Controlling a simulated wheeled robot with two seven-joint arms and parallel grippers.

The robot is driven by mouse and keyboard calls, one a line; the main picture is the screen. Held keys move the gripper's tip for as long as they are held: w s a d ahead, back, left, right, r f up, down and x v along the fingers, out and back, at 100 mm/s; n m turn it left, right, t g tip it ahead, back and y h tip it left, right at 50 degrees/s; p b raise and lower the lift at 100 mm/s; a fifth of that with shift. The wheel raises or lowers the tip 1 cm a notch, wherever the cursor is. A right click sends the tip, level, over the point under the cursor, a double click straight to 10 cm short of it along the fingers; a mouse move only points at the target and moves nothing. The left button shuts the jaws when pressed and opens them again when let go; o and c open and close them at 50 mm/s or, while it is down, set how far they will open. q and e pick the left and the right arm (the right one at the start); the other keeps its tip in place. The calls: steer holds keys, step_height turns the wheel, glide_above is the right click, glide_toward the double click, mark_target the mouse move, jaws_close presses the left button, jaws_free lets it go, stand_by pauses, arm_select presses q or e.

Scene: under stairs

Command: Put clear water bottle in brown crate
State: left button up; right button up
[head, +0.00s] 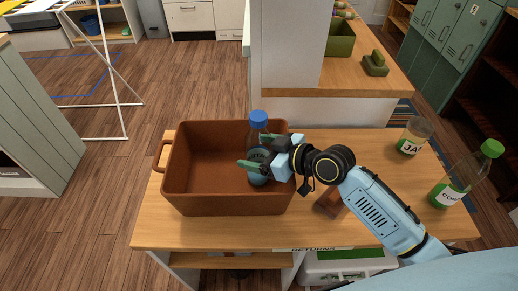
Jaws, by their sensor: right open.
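The brown crate (215,198) sits on the wooden counter, left of centre in the head view. A clear water bottle with a blue cap (258,118) stands upright within the crate's outline, near its right side. My right gripper (250,158) reaches in from the right over the crate's right wall and is beside the bottle. Its jaws are open, with green-tipped fingers around or next to the bottle. Whether they touch it, and whether the bottle's base rests on the crate floor, I cannot tell. My left gripper is not in view.
A clear bottle with a green cap (467,175) and a jar (413,137) stand on the counter's right part. A brown object (331,203) lies partly under my right arm. A white pillar (287,50) rises behind the crate. The crate's left half is empty.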

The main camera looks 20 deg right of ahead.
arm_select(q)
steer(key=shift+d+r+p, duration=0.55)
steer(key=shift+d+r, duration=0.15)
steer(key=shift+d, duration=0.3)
arm_select(e)
steer(key=v, duration=1.2)
steer(key=shift+r, duration=0.3)
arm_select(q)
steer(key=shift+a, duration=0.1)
arm_select(e)
steer(key=shift+a, duration=0.1)
steer(key=shift+s, duration=0.1)
